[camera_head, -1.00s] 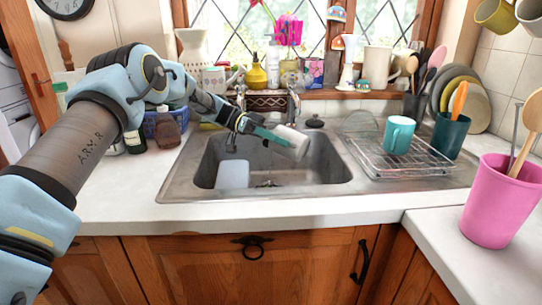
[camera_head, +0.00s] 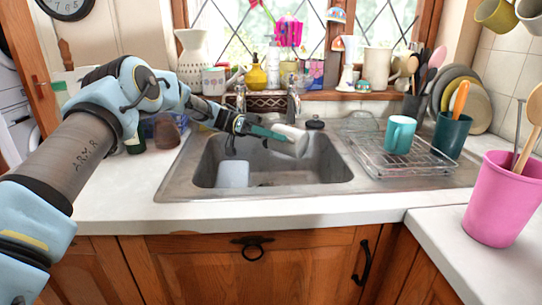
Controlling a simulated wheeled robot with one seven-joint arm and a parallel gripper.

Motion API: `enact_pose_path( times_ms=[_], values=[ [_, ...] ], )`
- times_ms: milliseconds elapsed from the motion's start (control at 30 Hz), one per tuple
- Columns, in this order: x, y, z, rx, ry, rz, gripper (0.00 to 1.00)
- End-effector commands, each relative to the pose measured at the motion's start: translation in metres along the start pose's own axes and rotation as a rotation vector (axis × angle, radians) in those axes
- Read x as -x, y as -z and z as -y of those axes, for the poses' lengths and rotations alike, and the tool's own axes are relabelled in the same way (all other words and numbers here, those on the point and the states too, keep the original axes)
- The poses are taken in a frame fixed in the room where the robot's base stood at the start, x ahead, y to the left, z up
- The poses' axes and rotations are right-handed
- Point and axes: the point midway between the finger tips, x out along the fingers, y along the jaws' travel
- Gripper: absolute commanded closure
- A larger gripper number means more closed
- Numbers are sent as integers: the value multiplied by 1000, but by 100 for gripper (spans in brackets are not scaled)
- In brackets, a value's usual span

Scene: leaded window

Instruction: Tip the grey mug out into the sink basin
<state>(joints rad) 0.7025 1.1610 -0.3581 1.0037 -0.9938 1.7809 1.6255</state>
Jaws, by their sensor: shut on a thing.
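The grey mug (camera_head: 288,141) hangs above the sink basin (camera_head: 310,173), lying nearly on its side with one end toward the right. My gripper (camera_head: 268,133) reaches in from the left and is shut on the mug; the fingertips are small and partly hidden against it. The mug is apart from the basin floor. Its opening and inside cannot be made out. No liquid is seen falling from it.
A pale block-like item (camera_head: 232,174) stands in the basin's left part. The tap (camera_head: 292,100) rises behind the basin. A drying rack (camera_head: 400,160) with a teal mug (camera_head: 400,135) is at right. A pink pot (camera_head: 500,198) stands on the right counter. The front counter is clear.

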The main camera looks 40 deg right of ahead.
Motion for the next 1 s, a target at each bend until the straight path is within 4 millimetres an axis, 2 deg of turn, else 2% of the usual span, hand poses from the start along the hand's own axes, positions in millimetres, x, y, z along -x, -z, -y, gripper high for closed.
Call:
enact_pose_path(
  times_ms=[1000],
  values=[
    [9, 4, -3, -3, -60, -108, 100]
  ],
)
